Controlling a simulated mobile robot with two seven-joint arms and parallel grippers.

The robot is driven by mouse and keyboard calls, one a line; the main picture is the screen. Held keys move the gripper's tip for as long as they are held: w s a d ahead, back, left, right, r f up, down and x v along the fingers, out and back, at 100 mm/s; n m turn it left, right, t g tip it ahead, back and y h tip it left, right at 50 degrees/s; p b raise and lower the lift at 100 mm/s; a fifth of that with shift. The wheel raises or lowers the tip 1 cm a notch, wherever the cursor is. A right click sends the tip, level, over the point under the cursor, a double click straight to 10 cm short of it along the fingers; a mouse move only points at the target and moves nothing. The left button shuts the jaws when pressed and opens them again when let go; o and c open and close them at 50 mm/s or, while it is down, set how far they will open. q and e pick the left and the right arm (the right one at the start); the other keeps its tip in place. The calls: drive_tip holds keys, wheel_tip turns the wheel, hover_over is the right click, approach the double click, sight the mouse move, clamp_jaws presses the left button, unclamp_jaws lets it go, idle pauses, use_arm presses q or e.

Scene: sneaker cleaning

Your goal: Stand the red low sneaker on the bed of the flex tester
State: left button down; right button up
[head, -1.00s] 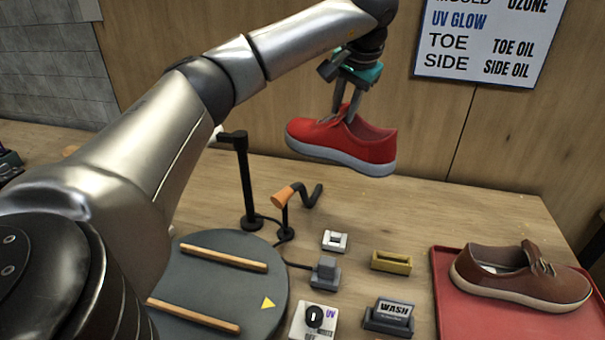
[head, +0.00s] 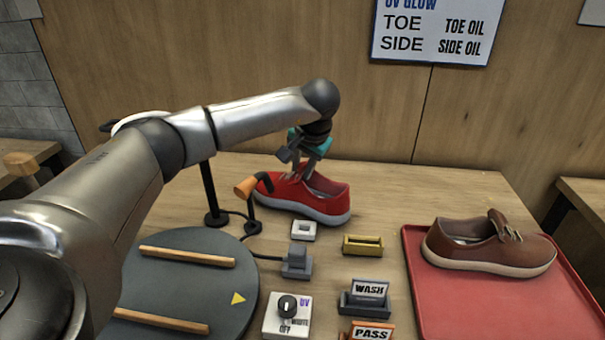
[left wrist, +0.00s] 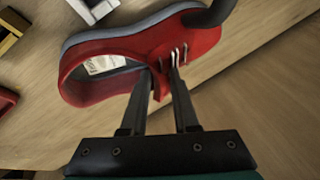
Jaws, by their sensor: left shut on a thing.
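The red low sneaker (head: 318,205) is level, sole down, low over the back of the table behind the orange-tipped stand. I cannot tell whether its sole touches the wood. My left gripper (head: 306,172) is above it, shut on its upper near the opening. In the left wrist view the fingers (left wrist: 166,72) grip the red sneaker (left wrist: 195,42) at the edge of its opening. No part is clearly marked as the flex tester; a round grey plate (head: 190,285) with two wooden bars and a yellow triangle lies at the front left. My right gripper is not in view.
A black post (head: 211,190) and an orange-tipped stand (head: 247,188) stand between the plate and the sneaker. A knob box (head: 287,315), a yellow holder (head: 362,245) and a WASH sign (head: 368,290) sit in front. A brown shoe (head: 485,245) lies on a red tray (head: 470,315).

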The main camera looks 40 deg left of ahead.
use_arm(q)
drive_tip(key=shift+f, duration=0.5)
drive_tip(key=shift+f, duration=0.1)
drive_tip(key=c, duration=0.7)
unclamp_jaws()
drive_tip(key=shift+f, duration=0.1)
drive_tip(key=shift+o, duration=0.2)
